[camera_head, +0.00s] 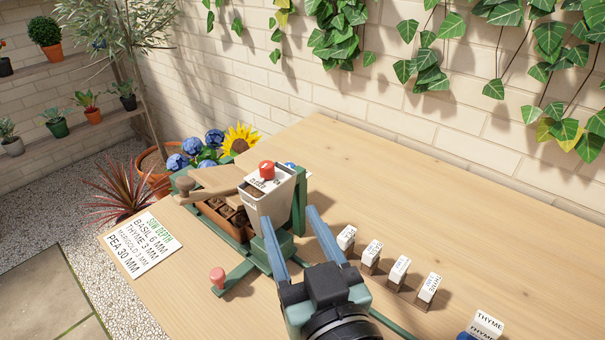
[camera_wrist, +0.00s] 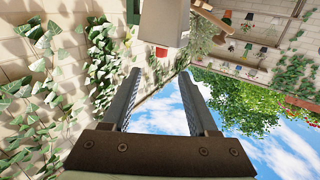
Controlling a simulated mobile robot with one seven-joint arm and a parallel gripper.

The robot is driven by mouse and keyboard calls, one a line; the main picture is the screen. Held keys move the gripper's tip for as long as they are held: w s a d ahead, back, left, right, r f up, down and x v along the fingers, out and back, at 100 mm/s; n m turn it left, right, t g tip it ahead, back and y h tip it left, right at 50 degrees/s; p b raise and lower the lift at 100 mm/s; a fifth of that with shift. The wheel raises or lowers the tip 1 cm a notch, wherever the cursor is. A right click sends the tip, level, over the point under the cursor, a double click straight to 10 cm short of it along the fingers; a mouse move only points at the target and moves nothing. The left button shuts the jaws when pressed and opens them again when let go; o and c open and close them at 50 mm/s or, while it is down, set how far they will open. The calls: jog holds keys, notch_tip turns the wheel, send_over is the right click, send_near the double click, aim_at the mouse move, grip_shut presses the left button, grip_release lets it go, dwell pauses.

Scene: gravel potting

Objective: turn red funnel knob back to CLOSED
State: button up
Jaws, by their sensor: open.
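The red knob (camera_head: 267,169) sits on top of the grey funnel (camera_head: 268,203), beside a label whose letters I cannot read for certain. The funnel stands in a green frame on the wooden table. My gripper (camera_head: 288,212) is open and empty, its two blue fingers pointing toward the funnel from the front right. In the wrist view my gripper (camera_wrist: 162,85) is open, with the red knob (camera_wrist: 161,52) and the pale funnel body (camera_wrist: 163,22) beyond the fingertips, apart from them. I cannot tell the knob's setting.
A tray of soil cells (camera_head: 228,215) lies under a wooden paddle. A second red knob (camera_head: 217,276) stands on the frame's front bar. A seed depth card (camera_head: 143,245) lies left. Several white labelled blocks (camera_head: 399,267) stand right. The back right of the table is clear.

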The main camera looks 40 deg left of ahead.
aim_at(269, 174)
jog(key=p+x, duration=0.1)
jog(key=x, duration=1.2)
jog(key=shift+s+a, duration=0.1)
jog(key=shift+f, duration=0.1)
grip_shut()
